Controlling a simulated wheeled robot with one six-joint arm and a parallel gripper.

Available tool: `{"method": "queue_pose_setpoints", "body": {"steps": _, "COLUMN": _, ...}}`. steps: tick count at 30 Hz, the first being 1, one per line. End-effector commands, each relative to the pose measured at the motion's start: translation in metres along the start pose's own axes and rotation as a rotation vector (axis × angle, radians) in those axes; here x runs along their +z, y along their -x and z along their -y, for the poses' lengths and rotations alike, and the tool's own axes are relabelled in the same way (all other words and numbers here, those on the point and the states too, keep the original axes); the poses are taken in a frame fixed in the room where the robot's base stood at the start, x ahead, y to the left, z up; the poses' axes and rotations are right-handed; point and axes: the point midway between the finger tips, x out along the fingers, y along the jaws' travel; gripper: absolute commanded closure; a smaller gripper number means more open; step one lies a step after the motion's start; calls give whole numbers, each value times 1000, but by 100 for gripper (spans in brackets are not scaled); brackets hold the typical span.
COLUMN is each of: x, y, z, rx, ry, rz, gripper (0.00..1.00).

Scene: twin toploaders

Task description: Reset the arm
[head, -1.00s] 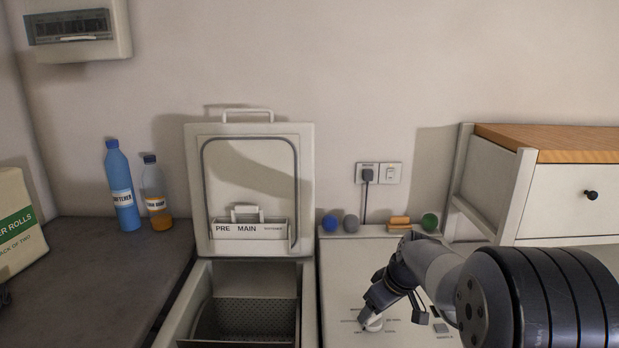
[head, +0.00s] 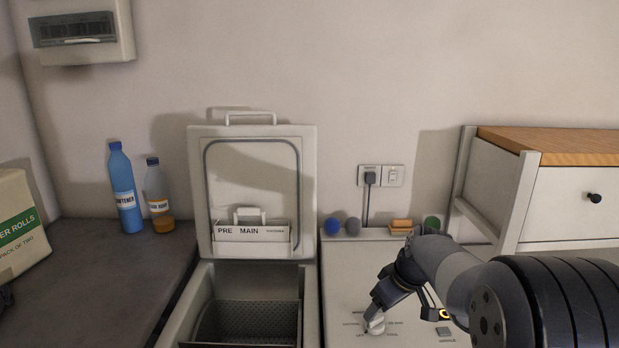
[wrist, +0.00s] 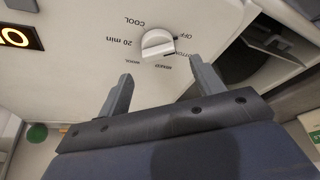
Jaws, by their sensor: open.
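My gripper (head: 373,308) is open and empty, just above the control panel (head: 350,285) of the right-hand toploader. A white round dial (head: 375,325) sits on that panel below the fingertips. In the wrist view the dial (wrist: 158,43) lies just beyond the two spread fingers of my gripper (wrist: 162,82), with a visible gap. Printed labels such as "COOL", "20 min" and "OFF" ring the dial. My arm covers the right part of the panel in the head view.
The left toploader's lid (head: 255,185) stands open above its drum (head: 250,322). A blue ball (head: 332,227), grey ball (head: 353,227), sponge (head: 401,225) and green ball (head: 432,223) line the panel's back. A lit display (wrist: 18,37) is on the panel. A cabinet (head: 570,200) stands right.

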Motion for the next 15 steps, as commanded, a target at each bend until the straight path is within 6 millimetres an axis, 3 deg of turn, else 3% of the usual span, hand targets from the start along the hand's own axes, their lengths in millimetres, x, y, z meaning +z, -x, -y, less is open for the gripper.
{"method": "queue_pose_setpoints", "body": {"steps": 10, "x": 0, "y": 72, "z": 0, "rx": 3, "ry": 1, "rz": -2, "gripper": 36}}
{"method": "queue_pose_setpoints", "body": {"steps": 12, "x": 1, "y": 48, "z": 1, "rx": -6, "ry": 1, "rz": 6, "gripper": 36}}
{"method": "queue_pose_setpoints", "body": {"steps": 15, "x": 1, "y": 28, "z": 1, "rx": -5, "ry": 0, "rz": 5, "gripper": 36}}
